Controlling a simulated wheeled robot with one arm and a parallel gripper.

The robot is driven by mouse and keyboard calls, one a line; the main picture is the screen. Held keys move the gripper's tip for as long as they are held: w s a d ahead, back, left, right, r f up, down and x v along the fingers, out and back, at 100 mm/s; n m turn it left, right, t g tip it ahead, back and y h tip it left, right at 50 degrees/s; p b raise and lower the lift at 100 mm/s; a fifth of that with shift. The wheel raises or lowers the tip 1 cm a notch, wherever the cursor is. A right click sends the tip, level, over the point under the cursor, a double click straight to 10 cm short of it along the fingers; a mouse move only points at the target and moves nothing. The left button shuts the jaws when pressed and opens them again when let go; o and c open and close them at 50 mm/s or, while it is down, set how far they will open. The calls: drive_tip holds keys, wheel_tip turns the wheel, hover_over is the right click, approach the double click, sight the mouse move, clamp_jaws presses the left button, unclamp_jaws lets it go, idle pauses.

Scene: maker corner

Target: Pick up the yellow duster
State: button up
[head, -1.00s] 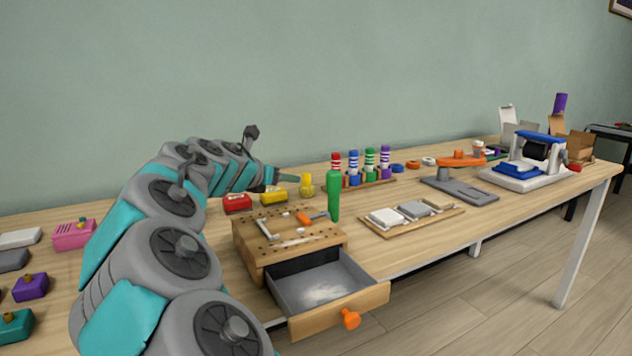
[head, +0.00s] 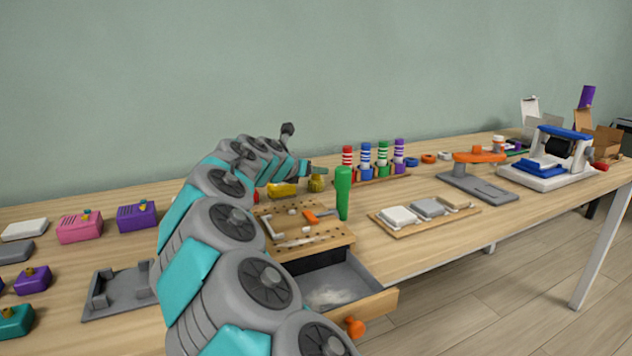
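A small yellow bulb-shaped object (head: 317,183), which looks like the duster, stands on the workbench behind the wooden pegboard box. A yellow block (head: 284,190) lies just left of it, partly covered by my arm. My arm reaches across the bench from the lower middle, and my gripper (head: 316,170) is at its far end, beside or above the yellow bulb. The fingers are small and partly hidden, so I cannot tell whether they are open or touching it.
The pegboard box has an open drawer (head: 375,304) jutting out at the front. A green-handled tool (head: 343,192) stands upright at its right. Striped markers (head: 366,160) stand behind. A sanding-block tray (head: 425,225) lies right. A grey holder (head: 125,290) lies left.

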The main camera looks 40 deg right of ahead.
drive_tip(key=shift+d, duration=0.1)
clamp_jaws()
idle(0.5)
